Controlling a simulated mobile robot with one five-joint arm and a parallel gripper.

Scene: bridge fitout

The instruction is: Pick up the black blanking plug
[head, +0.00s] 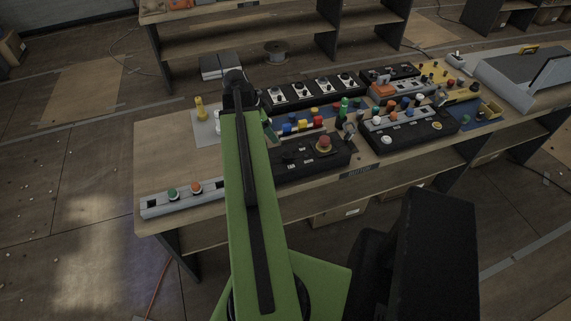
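The black blanking plug cannot be picked out with certainty. A small dark round piece (466,119) lies near the blue mat at the right of the bench, but it is too small to identify. My green arm reaches forward over the bench from the bottom of the head view. Its dark far end is above the bench's back left part, beside the black panel with several square switches. My gripper's fingers cannot be made out, so its opening and anything in it are hidden.
A wooden bench (160,160) carries a grey strip with green and orange buttons (182,194), a black box with a red mushroom button (323,144), a black switch panel (312,90) and several coloured caps. A yellow post (200,108) stands at left. Bare wood lies at front left.

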